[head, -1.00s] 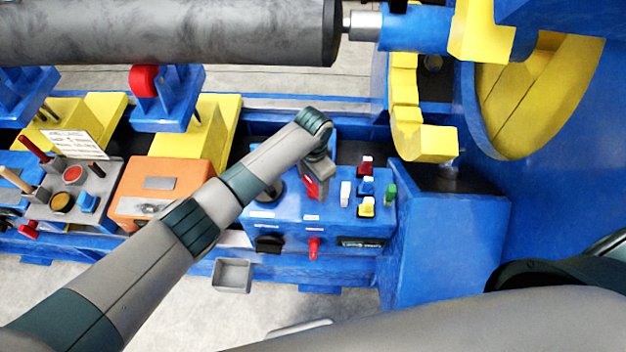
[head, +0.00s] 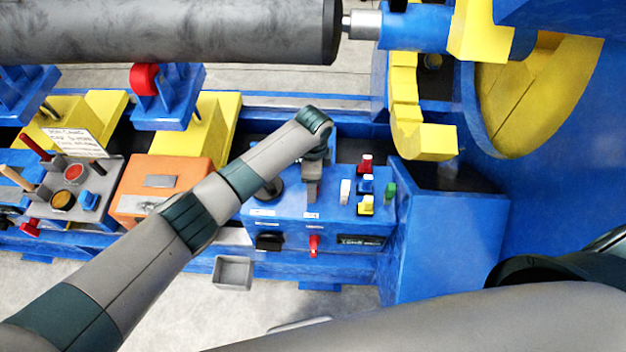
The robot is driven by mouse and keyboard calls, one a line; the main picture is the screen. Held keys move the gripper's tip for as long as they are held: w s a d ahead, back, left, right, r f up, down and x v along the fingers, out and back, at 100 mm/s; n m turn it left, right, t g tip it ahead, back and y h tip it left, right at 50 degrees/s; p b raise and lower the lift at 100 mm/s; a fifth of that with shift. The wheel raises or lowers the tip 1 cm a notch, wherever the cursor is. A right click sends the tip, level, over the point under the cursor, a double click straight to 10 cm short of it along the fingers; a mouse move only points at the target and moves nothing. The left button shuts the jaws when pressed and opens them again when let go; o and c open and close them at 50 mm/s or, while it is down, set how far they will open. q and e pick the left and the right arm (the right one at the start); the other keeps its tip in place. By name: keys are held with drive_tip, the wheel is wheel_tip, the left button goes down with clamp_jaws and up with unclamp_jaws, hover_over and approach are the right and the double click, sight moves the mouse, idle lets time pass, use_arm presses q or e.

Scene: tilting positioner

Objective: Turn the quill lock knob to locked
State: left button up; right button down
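My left gripper (head: 312,188) is over the top of the blue control box (head: 285,212), pointing down at the spot where a red knob showed earlier. It covers that knob, and I cannot see whether its fingers are open or shut or touch the knob. A red knob (head: 314,244) sticks out of the box's front face, with a black knob (head: 268,242) to its left. The labels are too small to read, so I cannot tell which is the quill lock knob. My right arm crosses the lower right; its gripper is out of view.
White, red, blue, yellow and green switches (head: 366,187) stand just right of the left gripper. A black dial (head: 271,190) is partly behind my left forearm. An orange box (head: 158,180) is to the left. A large grey cylinder (head: 170,30) spans the top.

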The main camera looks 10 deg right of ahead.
idle(0.3)
use_arm(q)
drive_tip(key=o, duration=1.1)
drive_tip(key=shift+c, duration=0.2)
drive_tip(key=shift+r, duration=0.15)
wheel_tip(320, 180, up, 17)
drive_tip(key=b, duration=0.3)
